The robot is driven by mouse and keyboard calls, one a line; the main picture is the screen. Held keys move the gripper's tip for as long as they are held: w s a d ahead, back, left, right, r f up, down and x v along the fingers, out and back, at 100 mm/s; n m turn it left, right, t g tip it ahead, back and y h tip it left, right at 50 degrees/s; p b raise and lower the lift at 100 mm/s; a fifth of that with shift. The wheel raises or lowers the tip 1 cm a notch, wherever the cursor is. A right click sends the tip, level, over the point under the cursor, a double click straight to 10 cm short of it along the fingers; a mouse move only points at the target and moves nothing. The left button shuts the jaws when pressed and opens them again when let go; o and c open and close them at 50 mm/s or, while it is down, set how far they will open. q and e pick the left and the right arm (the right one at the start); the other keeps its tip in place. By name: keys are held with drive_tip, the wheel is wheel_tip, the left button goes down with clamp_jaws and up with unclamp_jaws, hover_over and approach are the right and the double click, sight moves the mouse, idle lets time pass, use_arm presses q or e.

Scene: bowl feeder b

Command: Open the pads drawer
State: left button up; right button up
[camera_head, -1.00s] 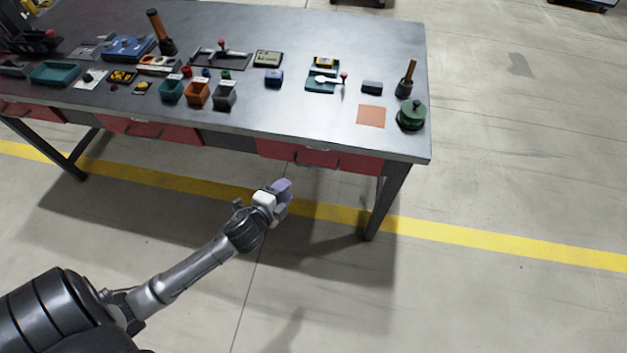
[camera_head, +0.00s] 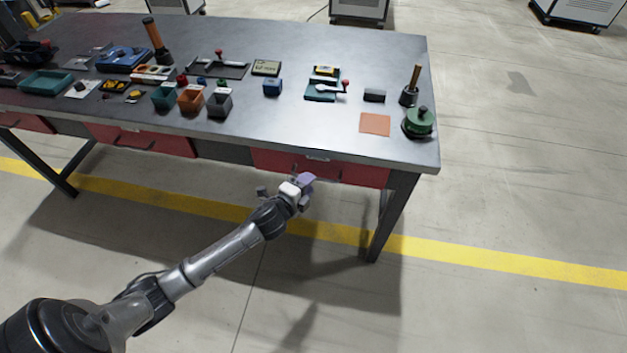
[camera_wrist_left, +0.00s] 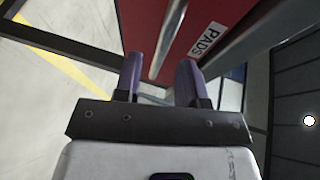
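The red pads drawer (camera_head: 270,160) is under the right part of the bench and looks shut. Its white PADS label (camera_wrist_left: 208,41) and grey bar handle (camera_wrist_left: 168,38) show in the left wrist view. My left gripper (camera_head: 306,181) is at the drawer front, by the handle. In the left wrist view its two purple fingers (camera_wrist_left: 158,78) are apart, with the handle between them in the picture. I cannot tell whether either finger touches it. My right gripper is not in view.
The grey bench top (camera_head: 290,125) holds bins, an orange mat (camera_head: 375,124) and a green round object (camera_head: 419,122). More red drawers (camera_head: 150,140) are to the left. A bench leg (camera_head: 392,218) stands right of the drawer. The floor in front is clear.

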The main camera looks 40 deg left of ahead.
use_arm(q)
drive_tip(key=shift+b+x, duration=0.45)
drive_tip(key=shift+x, duration=1.4)
drive_tip(key=shift+c, duration=0.2)
clamp_jaws()
